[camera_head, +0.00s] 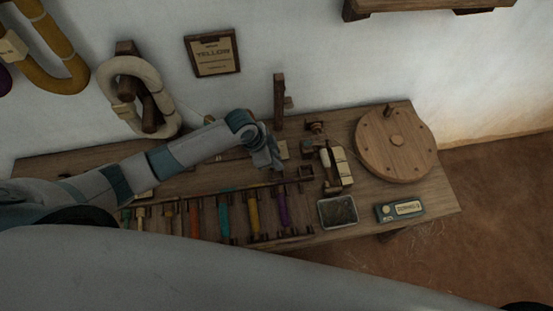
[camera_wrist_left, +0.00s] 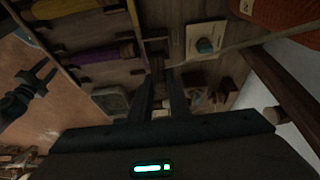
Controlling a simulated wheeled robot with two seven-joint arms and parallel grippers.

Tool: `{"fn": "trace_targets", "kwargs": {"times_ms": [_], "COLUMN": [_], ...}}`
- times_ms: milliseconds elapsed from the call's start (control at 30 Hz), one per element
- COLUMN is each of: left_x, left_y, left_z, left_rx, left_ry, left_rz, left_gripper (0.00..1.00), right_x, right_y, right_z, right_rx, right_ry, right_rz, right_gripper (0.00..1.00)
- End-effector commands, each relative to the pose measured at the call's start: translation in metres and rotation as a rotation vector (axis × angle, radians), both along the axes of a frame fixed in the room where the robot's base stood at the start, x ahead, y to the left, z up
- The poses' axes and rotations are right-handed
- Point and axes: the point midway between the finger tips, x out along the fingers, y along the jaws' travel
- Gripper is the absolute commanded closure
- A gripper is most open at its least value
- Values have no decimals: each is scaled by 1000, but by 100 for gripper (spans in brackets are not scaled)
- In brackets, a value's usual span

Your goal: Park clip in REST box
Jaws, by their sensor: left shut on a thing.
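My left gripper (camera_head: 268,162) is above the back part of the bench, over the far edge of the bobbin rack. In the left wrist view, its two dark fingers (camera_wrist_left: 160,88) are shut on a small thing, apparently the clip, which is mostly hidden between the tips. I cannot read any REST label, so I cannot tell which thing is the REST box. A dark gripper, apparently my right one (camera_wrist_left: 35,85), shows at the left of the wrist view with its fingers apart, over the floor.
The rack (camera_head: 305,232) holds several coloured bobbins. To its right are a grey tray (camera_head: 338,212), a teal labelled box (camera_head: 400,210), a wooden block device (camera_head: 335,170) and a round wooden disc (camera_head: 397,143). A post (camera_head: 279,100) stands behind the gripper.

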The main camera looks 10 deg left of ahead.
Motion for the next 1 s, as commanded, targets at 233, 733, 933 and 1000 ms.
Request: {"fn": "trace_targets", "kwargs": {"times_ms": [233,733,933,1000], "left_x": [0,0,0,0], "left_y": [0,0,0,0], "left_z": [-24,-52,-54,-54], "left_rx": [0,0,-1,-1], "left_ry": [0,0,0,0], "left_rz": [0,0,0,0], "left_gripper": [100,100,100,100], "right_x": [0,0,0,0], "right_y": [-6,-12,-11,-9], "right_z": [-23,-36,-36,-36], "right_rx": [-6,-12,-11,-9], "right_ry": [0,0,0,0], "right_rz": [0,0,0,-1], "right_gripper": [56,56,56,56]}}
